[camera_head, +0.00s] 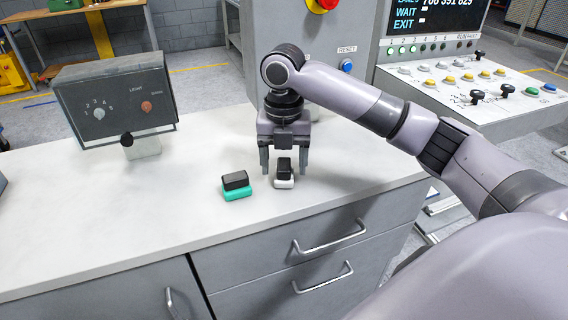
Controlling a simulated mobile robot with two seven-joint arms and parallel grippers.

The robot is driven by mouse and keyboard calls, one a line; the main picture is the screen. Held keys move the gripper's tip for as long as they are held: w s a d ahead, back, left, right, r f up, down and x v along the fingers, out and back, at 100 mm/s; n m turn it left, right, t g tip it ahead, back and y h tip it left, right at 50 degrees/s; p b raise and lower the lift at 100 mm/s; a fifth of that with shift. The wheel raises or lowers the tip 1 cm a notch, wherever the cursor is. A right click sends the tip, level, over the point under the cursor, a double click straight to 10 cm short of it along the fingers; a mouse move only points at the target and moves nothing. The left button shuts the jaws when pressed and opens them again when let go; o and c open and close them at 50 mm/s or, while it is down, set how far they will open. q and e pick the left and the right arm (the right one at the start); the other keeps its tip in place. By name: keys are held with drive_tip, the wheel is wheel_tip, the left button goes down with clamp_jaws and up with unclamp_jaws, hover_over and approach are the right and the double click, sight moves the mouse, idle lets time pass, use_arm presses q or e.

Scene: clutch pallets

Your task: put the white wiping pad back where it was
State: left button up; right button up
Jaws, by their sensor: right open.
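The white wiping pad (284,184) lies on the light worktop (120,215), with a black grip block on top of it. A second pad, teal with a black grip (238,191), lies just to its left, a small gap apart. My right gripper (284,167) points down over the white pad. Its two fingers are spread, one on each side of the black grip, with visible room around it. The pad rests on the worktop. My left gripper is not in view.
A grey control box with a dial (115,105) stands at the back left of the worktop. A grey cabinet with a reset button (347,65) stands behind my right gripper. A sloped button panel (475,85) is at the right.

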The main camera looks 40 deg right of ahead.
sight(284, 164)
use_arm(q)
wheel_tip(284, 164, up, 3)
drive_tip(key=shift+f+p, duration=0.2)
drive_tip(key=shift+p, duration=1.05)
use_arm(e)
wheel_tip(284, 164, up, 11)
